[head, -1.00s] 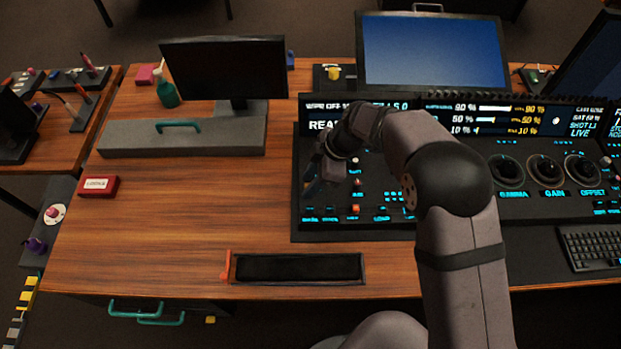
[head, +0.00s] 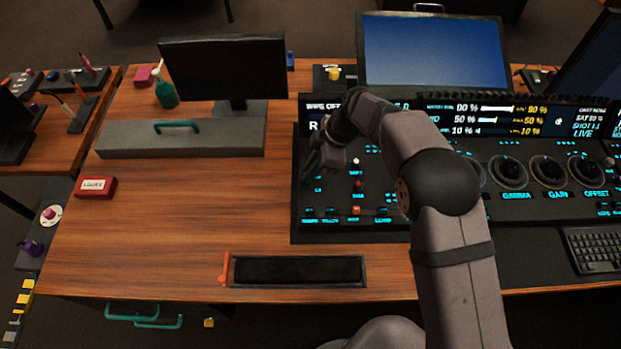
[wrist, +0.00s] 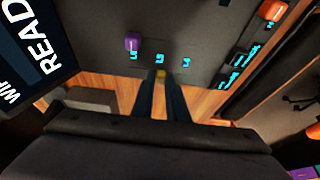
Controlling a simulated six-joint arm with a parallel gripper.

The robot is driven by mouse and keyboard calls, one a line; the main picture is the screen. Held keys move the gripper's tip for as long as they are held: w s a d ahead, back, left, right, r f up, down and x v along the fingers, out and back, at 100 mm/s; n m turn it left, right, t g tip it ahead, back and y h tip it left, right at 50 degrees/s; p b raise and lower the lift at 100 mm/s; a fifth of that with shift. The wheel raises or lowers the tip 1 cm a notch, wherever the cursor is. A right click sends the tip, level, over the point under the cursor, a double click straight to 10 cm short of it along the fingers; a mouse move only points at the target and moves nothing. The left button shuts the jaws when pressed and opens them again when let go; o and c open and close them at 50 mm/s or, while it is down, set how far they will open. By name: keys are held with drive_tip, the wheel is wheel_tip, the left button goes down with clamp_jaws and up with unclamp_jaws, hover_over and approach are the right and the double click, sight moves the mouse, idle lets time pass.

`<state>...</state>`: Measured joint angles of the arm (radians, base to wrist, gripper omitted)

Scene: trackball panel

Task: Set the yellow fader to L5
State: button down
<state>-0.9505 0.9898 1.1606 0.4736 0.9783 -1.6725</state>
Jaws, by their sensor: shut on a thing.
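In the head view, my gripper (head: 312,172) is at the left end of the black control panel (head: 303,222), where I cannot make out the yellow cap. Small cyan labels lie just beyond the fingertips in the wrist view, too small to read surely. A purple fader cap (wrist: 131,43) stands beside the yellow one, apart from my fingers.
An orange button (wrist: 272,10) is on the panel; it also shows in the head view (head: 356,210). A lit display (wrist: 35,50) rises at the panel's back. A black tray (head: 298,284) lies in front.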

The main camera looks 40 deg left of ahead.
sight(321, 177)
drive_tip(key=shift+w+a, duration=0.2)
drive_tip(key=c, duration=1.7)
unclamp_jaws()
drive_tip(key=shift+r, duration=0.1)
drive_tip(key=shift+b+v, duration=0.95)
drive_tip(key=shift+v, duration=2.65)
